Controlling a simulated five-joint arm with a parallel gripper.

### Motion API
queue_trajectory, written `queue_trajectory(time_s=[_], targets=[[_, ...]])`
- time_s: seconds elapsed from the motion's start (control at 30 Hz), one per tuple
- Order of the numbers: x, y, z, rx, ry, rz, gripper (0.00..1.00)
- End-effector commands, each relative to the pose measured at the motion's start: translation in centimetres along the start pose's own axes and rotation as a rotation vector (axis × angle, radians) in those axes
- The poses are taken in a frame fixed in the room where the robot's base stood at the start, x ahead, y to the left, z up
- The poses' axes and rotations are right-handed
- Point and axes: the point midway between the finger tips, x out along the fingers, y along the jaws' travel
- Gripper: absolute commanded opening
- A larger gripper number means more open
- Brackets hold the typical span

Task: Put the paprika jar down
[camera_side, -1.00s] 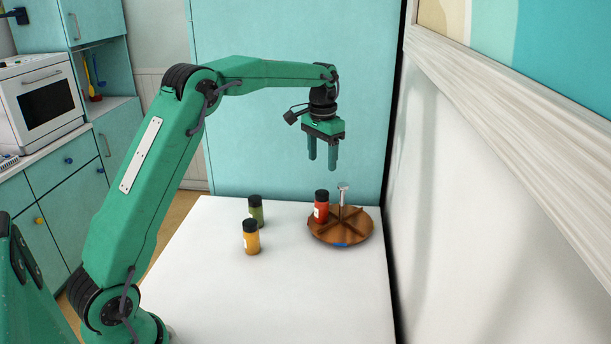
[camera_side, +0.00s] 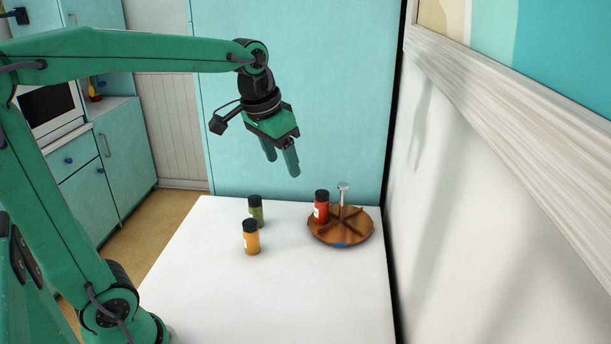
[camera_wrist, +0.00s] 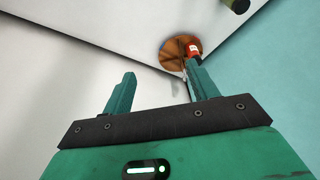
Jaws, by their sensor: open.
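The paprika jar (camera_side: 321,209), red with a black lid, stands upright in a compartment of the round wooden turntable (camera_side: 357,233), at its left side. The turntable has low dividers and a pale upright post (camera_side: 342,195). My gripper (camera_side: 281,166) is open and empty, well above the table and up and left of the jar. In the wrist view the red jar (camera_wrist: 191,47) and the turntable (camera_wrist: 171,60) show far beyond the open fingers (camera_wrist: 158,85), partly covered by the right finger.
A yellow jar (camera_side: 251,239) and a green jar (camera_side: 255,212), both black-lidded, stand on the white table (camera_side: 300,300) left of the turntable. A wall closes off the right side. The table's front is clear. A blue mark (camera_side: 341,245) shows on the turntable's near rim.

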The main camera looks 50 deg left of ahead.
Motion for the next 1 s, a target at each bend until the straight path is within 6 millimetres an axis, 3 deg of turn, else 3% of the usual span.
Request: queue_trajectory(time_s=[0.27, 0.6, 0.8, 1.0], targets=[[-0.9, 1.8, 6.3, -0.001, 0.084, 0.008, 0.59], [0.3, 3.1, 12.8, -0.005, 0.168, 0.022, 0.59], [0.9, 3.4, 14.3, -0.006, 0.188, 0.027, 0.59], [1.0, 3.4, 14.4, -0.007, 0.189, 0.027, 0.59]])
